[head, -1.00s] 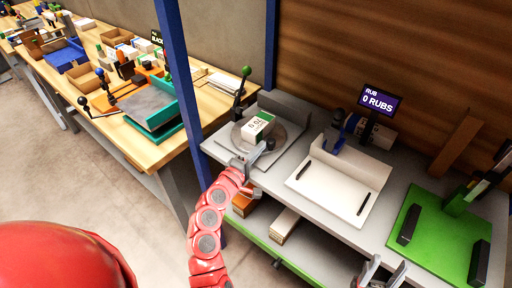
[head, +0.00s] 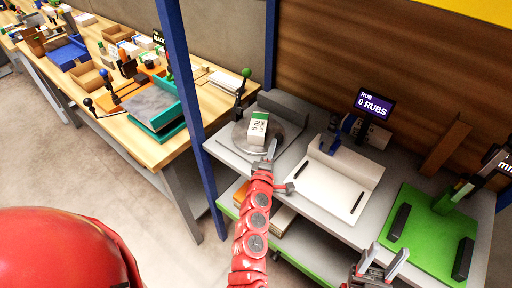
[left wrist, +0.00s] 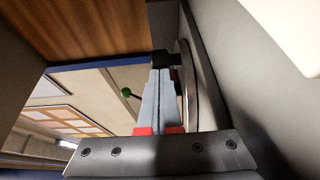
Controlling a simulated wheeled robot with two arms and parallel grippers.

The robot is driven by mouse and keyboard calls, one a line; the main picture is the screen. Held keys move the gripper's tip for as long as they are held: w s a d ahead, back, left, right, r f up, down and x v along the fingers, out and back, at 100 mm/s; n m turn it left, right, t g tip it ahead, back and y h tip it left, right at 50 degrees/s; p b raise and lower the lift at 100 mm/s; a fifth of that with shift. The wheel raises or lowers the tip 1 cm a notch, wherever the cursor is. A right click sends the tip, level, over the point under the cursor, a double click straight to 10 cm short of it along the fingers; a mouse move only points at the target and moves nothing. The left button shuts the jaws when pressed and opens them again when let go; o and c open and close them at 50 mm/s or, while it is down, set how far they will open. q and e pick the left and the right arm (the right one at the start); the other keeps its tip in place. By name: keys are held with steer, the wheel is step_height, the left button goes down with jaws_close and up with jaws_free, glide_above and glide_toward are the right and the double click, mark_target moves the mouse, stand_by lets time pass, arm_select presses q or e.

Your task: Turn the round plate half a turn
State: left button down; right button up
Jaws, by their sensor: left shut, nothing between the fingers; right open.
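The round plate (head: 238,137) is a grey disc on the left part of the grey bench. A white and green ream (head: 258,128) stands on it. My left gripper (head: 271,150) is at the plate's near right rim, its fingers shut with nothing between them. In the left wrist view the shut fingers (left wrist: 159,85) point at a small black block (left wrist: 166,58) beside the edge of the round plate (left wrist: 188,85). I cannot tell whether they touch. My right gripper (head: 383,263) is open and empty before the bench's front edge.
A white tray (head: 318,190) lies right of the plate, with a green stand (head: 432,232) beyond. A screen (head: 374,104) reads "0 RUBS".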

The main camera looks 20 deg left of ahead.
arm_select(q)
steer(key=shift+w+d+n+y+p, duration=0.3)
steer(key=shift+w+d+n+y, duration=0.25)
steer(key=shift+y, duration=0.45)
steer(key=shift+n+y, duration=0.25)
steer(key=shift+y, duration=0.05)
